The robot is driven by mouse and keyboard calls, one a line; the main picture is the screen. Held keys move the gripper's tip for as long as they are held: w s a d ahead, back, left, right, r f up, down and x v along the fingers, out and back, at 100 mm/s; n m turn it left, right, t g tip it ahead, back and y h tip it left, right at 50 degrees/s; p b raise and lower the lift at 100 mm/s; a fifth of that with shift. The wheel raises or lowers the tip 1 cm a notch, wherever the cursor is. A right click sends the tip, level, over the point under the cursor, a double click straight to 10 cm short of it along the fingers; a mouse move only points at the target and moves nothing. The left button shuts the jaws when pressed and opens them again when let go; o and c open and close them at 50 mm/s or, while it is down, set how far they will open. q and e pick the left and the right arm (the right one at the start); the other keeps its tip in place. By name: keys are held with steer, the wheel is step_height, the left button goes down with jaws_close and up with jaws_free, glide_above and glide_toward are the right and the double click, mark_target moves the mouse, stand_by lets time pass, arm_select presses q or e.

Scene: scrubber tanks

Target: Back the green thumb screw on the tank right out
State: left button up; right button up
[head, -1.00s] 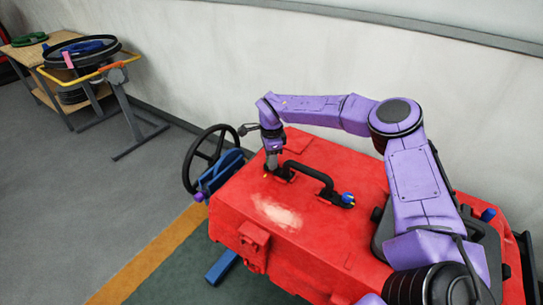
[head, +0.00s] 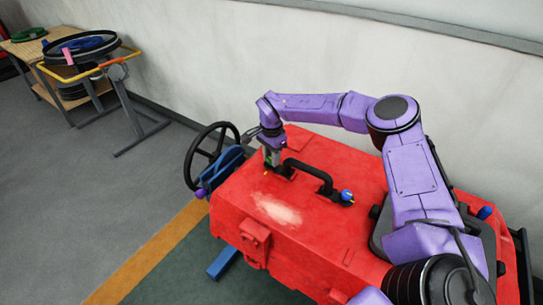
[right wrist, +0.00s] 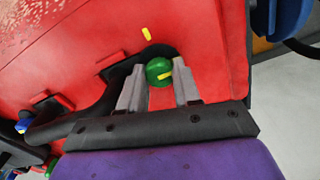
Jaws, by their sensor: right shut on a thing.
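The green thumb screw (right wrist: 159,71) is a round knob with a yellow mark, on the red tank (right wrist: 75,70) by one end of its black handle (right wrist: 85,118). My right gripper (right wrist: 160,82) is shut on the screw, one grey finger at each side. A separate yellow mark (right wrist: 146,34) is on the tank beside the screw. In the head view, my right gripper (head: 271,165) points down at the far left part of the tank top (head: 330,235), and the screw is mostly hidden there. I cannot tell how far the screw stands out. My left gripper is not in view.
A blue knob (head: 346,196) sits by the handle's other end. A black handwheel (head: 194,157) and blue part (head: 222,168) stand close left of the tank. The wall (head: 250,60) is behind. A cart (head: 118,75) and bench (head: 22,48) stand far left.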

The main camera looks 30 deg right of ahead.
steer(key=shift+s+a+f, duration=0.1)
steer(key=shift+s+f, duration=0.05)
steer(key=shift+f, duration=0.1)
steer(key=o, duration=1.1)
steer(key=shift+c, duration=0.2)
steer(key=shift+r, duration=0.1)
steer(key=shift+r, duration=0.2)
step_height(320, 180, up, 10)
steer(key=b, duration=0.2)
steer(key=shift+r, duration=0.1)
